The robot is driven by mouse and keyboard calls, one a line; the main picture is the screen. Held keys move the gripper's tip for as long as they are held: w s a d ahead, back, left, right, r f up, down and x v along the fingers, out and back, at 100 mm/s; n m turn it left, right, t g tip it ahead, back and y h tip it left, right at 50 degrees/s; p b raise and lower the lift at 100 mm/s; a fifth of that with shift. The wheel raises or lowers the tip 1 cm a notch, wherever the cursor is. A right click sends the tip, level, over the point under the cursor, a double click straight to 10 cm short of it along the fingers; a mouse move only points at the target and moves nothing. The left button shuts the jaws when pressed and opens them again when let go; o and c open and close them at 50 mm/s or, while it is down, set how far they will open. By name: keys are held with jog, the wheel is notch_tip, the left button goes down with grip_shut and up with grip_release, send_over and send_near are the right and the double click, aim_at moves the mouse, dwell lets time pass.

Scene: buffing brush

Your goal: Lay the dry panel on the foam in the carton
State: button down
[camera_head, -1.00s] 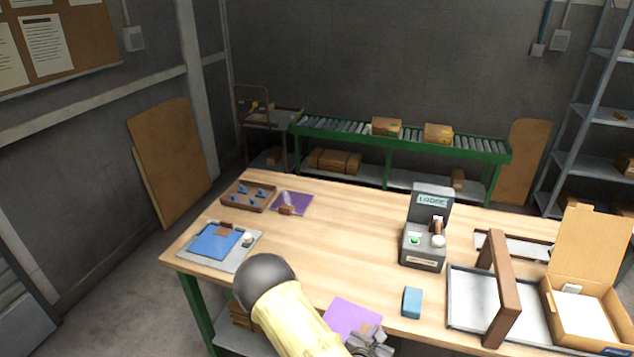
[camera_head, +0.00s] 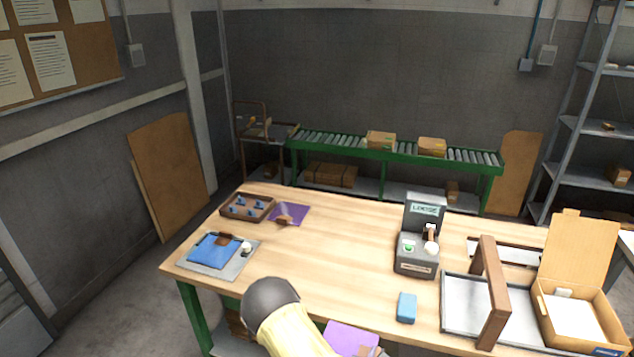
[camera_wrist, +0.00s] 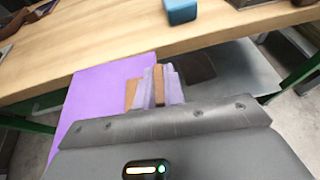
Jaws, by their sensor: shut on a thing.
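My gripper (camera_wrist: 160,85) is shut on the brown block of a flat purple panel (camera_wrist: 98,100). In the head view this panel (camera_head: 345,338) shows at the bottom edge, by the bench's front edge; most of my gripper is cut off there. The carton (camera_head: 541,305) stands open at the bench's right end, lid flap up. A white pad, apparently the foam (camera_head: 575,318), lies inside with a small white piece at its back. My gripper is well to the left of the carton. I cannot tell whether the panel is dry.
A brown upright frame (camera_head: 492,300) over a grey tray (camera_head: 460,305) stands left of the carton. A blue block (camera_head: 407,307) and a grey device marked LOOSE (camera_head: 418,250) are on the bench. Another purple panel (camera_head: 297,212) lies at the back left. The bench middle is clear.

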jog(key=shift+w+a+f+n+t+y, duration=0.15)
jog(key=shift+f+n+y, duration=0.15)
jog(key=shift+n+y, duration=0.15)
jog(key=shift+a+f+n+t+y, duration=0.1)
jog(key=shift+f+n+t+y, duration=0.05)
jog(key=shift+f+n+y, duration=0.25)
jog(key=shift+w+d+f+n+y, duration=0.15)
jog(key=shift+w+f+n+y, duration=0.05)
jog(key=shift+f+n+y, duration=0.85)
jog(key=shift+r+t+y, duration=0.1)
jog(key=shift+t+y, duration=0.2)
jog(key=shift+y, duration=0.1)
jog(key=shift+w+n, duration=0.1)
jog(key=shift+n, duration=0.2)
notch_tip(320, 180, up, 17)
jog(key=p, duration=1.7)
jog(key=shift+y, duration=0.3)
